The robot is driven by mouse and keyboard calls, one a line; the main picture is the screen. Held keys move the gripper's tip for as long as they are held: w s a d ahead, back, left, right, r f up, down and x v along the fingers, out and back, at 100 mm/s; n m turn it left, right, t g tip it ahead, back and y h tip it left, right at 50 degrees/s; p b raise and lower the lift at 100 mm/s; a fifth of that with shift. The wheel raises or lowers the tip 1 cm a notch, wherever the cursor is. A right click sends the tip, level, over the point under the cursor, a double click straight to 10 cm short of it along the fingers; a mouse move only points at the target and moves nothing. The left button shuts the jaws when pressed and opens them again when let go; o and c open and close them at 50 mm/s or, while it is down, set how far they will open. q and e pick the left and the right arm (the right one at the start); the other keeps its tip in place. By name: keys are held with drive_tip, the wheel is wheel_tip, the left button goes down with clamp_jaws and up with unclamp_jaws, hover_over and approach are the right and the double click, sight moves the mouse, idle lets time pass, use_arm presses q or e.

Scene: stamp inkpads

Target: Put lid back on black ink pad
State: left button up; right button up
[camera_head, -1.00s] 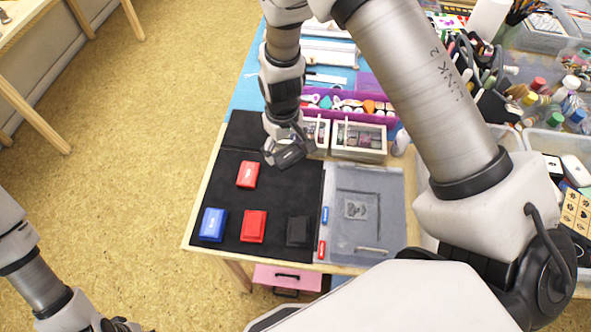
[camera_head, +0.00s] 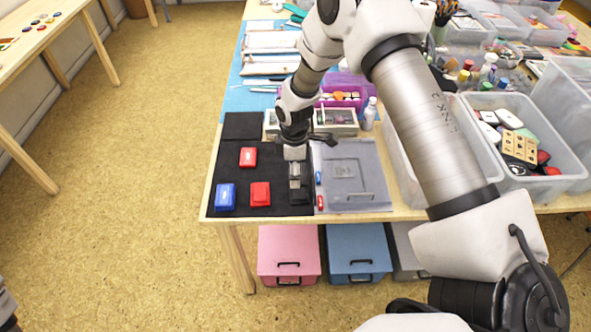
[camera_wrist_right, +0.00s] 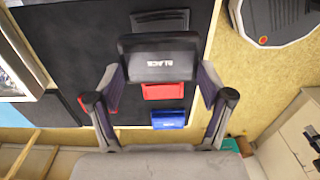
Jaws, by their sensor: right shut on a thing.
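My right gripper (camera_head: 294,170) points down over the right side of the black mat. In the right wrist view its two fingers (camera_wrist_right: 158,85) are shut on the black lid (camera_wrist_right: 160,62), which bears the word "BLACK". The black ink pad (camera_head: 302,196) lies on the mat near its front right corner, just in front of the gripper. It also shows beyond the lid in the right wrist view (camera_wrist_right: 160,20). The gap between lid and pad is hard to tell.
A blue pad (camera_head: 225,196) and a red pad (camera_head: 260,194) lie in a row left of the black pad. A smaller red piece (camera_head: 248,157) lies behind them.

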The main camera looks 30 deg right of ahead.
sight(295, 191)
drive_tip(key=shift+d+n, duration=0.25)
drive_tip(key=shift+n, duration=0.05)
drive_tip(key=shift+s+a+r, duration=0.3)
drive_tip(key=shift+a, duration=0.2)
drive_tip(key=shift+d, duration=0.15)
drive_tip(key=shift+w+d+f, duration=0.1)
drive_tip(key=shift+w+f, duration=0.05)
drive_tip(key=shift+f, duration=0.25)
wheel_tip(295, 191, down, 4)
drive_tip(key=b, duration=0.3)
drive_tip(key=shift+f, duration=0.15)
use_arm(q)
drive_tip(key=f, duration=0.3)
drive_tip(key=shift+s+a+f, duration=0.1)
drive_tip(key=shift+s+a, duration=0.15)
use_arm(e)
drive_tip(key=shift+f, duration=0.4)
use_arm(q)
drive_tip(key=shift+f, duration=0.1)
use_arm(e)
drive_tip(key=shift+f, duration=0.55)
idle(0.5)
drive_tip(key=o, duration=0.7)
